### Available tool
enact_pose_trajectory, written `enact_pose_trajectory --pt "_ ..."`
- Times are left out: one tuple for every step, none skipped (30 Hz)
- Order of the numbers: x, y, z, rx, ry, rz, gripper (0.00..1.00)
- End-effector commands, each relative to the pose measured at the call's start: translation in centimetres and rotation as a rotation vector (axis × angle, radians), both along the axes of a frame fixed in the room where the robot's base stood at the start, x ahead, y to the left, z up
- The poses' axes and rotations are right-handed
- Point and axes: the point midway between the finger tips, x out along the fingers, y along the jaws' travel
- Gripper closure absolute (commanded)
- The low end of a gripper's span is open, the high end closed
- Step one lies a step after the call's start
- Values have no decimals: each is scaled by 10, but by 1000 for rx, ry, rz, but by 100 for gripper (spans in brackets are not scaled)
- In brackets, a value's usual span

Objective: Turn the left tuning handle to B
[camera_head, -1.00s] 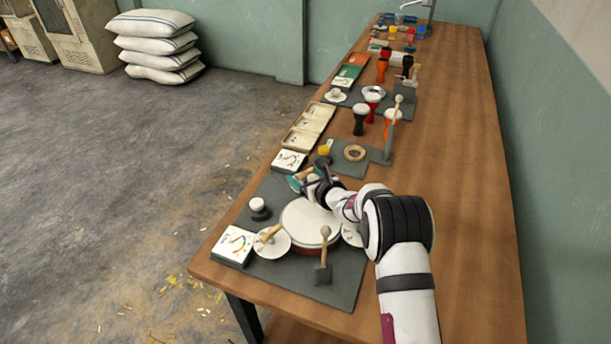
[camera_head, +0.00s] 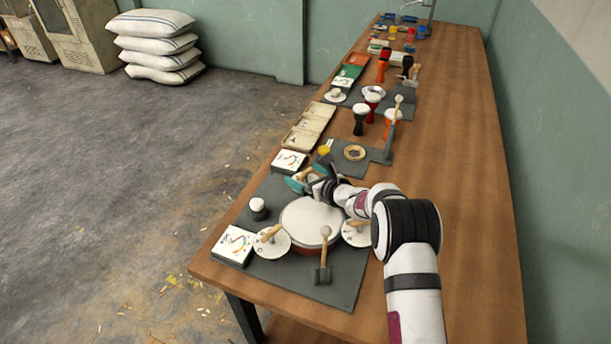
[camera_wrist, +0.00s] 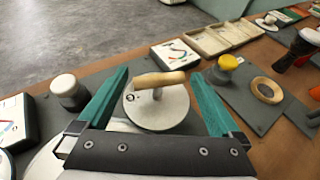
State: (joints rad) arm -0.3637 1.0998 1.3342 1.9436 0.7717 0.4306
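A round drum (camera_head: 311,222) with a white head lies on a grey mat. White dials with wooden bar handles stand around it: one at the near left (camera_head: 275,245), one at the right (camera_head: 356,232), and one at the far side, by my gripper (camera_head: 299,181). In the wrist view my gripper (camera_wrist: 158,78) is open, its two teal fingers on either side of the far dial (camera_wrist: 158,112). That dial's wooden handle (camera_wrist: 159,79) lies nearly crosswise between the fingers, with no clear grip on it. A small letter mark shows at the dial's left edge, too small to read surely.
A gauge box (camera_head: 233,245) stands at the near left and another (camera_head: 289,161) beyond the far dial. A white-topped black cylinder (camera_head: 258,209) and a mallet on a stand (camera_head: 324,256) are close to the drum. The table's right side is clear.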

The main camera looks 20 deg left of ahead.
Motion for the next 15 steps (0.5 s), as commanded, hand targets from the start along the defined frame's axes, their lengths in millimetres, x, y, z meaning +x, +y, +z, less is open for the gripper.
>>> enact_pose_trajectory --pt "0 0 0 -1 1 0 0" --pt "0 0 0 -1 1 1 0" --pt "0 0 0 -1 1 1 0" --pt "-1 0 0 -1 1 1 0" --pt "-2 -1 0 -1 1 1 0" --pt "-3 -4 2 -1 1 0 0" --pt "-5 -6 3 0 1 0 0" --pt "-7 -10 5 0 1 0 0" --pt "-11 -16 8 0 2 -2 0" --pt "-14 -21 11 0 2 -2 0" --pt "-18 -26 14 0 2 -2 0" --pt "-23 -34 18 0 2 -2 0" --pt "-28 -40 20 0 2 -3 0" --pt "-32 -46 23 0 1 -3 0" --pt "-38 -55 28 0 1 -4 0"
